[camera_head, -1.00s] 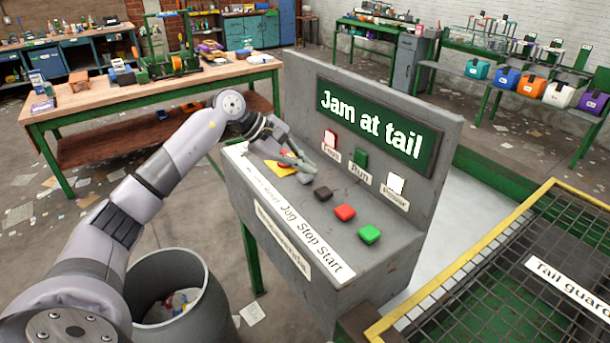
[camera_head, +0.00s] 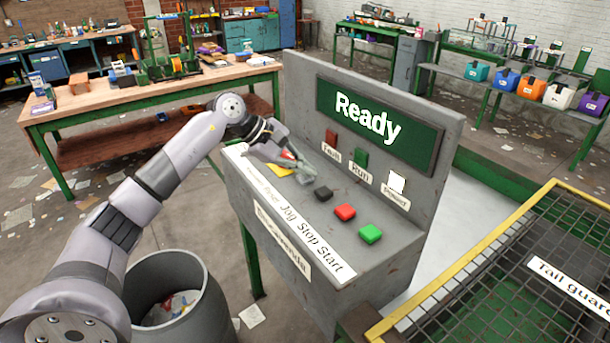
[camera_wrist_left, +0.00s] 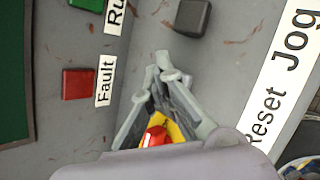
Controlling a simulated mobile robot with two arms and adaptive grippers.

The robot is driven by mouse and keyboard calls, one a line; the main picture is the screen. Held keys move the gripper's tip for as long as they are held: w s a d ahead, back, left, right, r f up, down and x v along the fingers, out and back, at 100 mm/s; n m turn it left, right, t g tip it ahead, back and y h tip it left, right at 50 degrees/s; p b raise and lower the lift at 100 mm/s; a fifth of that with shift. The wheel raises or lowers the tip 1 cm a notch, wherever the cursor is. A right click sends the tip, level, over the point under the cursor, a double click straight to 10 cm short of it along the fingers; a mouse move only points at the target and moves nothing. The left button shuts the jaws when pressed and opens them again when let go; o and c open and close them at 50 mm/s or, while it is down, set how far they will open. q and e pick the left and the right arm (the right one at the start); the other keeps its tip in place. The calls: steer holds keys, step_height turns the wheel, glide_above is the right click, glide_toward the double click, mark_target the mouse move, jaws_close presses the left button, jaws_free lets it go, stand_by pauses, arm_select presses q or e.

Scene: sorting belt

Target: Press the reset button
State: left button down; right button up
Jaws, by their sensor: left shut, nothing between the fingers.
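The grey control console (camera_head: 330,262) carries a row of buttons and a label strip (camera_head: 293,228) with the words Reset, Jog, Stop and Start. My left gripper (camera_head: 309,177) is shut and empty, with its fingertips low over the panel left of the black button (camera_head: 323,193). The wrist view shows its fingertips (camera_wrist_left: 166,70) together beside the Reset wording; no reset button shows, and contact cannot be told. A red knob (camera_wrist_left: 154,137) on a yellow plate (camera_wrist_left: 178,129) is partly hidden behind the fingers. The screen (camera_head: 372,127) reads "Ready". My right gripper is out of view.
A red button (camera_head: 344,212) and a green button (camera_head: 370,233) lie farther right. The Fault lamp (camera_head: 331,138) is dark and the white Power lamp (camera_head: 397,183) is lit. A grey bin (camera_head: 207,290) stands below my arm. A yellow-framed mesh guard (camera_head: 455,262) is at right.

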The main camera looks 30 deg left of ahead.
mark_target(304, 178)
arm_select(q)
steer(key=shift+r+p, duration=0.55)
steer(key=shift+r, duration=0.35)
step_height(304, 178, up, 5)
steer(key=p, duration=0.3)
stand_by(1.0)
